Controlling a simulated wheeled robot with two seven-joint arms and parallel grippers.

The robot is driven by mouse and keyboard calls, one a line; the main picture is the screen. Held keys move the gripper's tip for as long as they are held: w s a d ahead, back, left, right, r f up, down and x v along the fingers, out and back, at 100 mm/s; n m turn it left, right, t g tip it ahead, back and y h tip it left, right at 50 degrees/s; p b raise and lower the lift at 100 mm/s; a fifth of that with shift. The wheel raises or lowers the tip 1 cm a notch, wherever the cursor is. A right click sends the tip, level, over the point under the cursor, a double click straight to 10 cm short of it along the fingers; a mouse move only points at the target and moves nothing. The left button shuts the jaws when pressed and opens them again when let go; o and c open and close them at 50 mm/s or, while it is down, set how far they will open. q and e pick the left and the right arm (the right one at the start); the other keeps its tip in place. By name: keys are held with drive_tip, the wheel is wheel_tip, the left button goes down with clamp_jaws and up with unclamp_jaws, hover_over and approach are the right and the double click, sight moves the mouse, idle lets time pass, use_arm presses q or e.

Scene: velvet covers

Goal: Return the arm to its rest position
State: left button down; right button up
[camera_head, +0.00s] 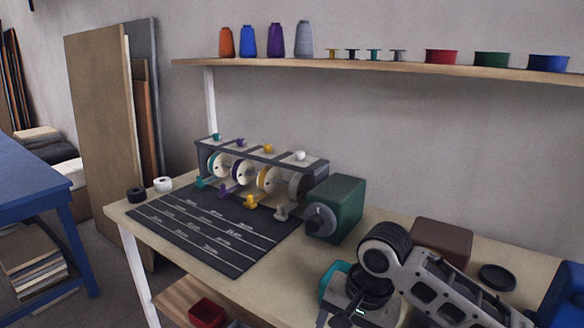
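My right arm (440,285) comes in from the lower right and bends down at a dark round joint above the front of the workbench (140,212). The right gripper (350,312) is at the bottom edge, partly cut off. Its fingers cannot be made out, so I cannot tell if it is open or shut. A teal object (332,277) shows just behind it, partly hidden; I cannot tell if they touch. My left arm and gripper are not in view.
A spool rack (262,155), a green motor box (336,208) and a dark lined mat (215,228) lie left of the arm. A brown box (441,240), black dish (496,277) and blue object (565,295) are close on its right. A shelf (390,68) runs above.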

drive_tip(key=s+a+f+n+t+y, duration=0.2)
drive_tip(key=s+a+f, duration=0.1)
drive_tip(key=f, duration=0.2)
drive_tip(key=s+a+f+n+t+y, duration=0.2)
drive_tip(key=s+f, duration=0.1)
drive_tip(key=f, duration=0.3)
drive_tip(key=s+d+f+n+t+h, duration=0.3)
drive_tip(key=s+d+f+t, duration=0.1)
drive_tip(key=s+d, duration=0.6)
drive_tip(key=shift+s+d+f+n+t, duration=0.2)
drive_tip(key=shift+f+n+t, duration=0.15)
drive_tip(key=shift+t, duration=0.45)
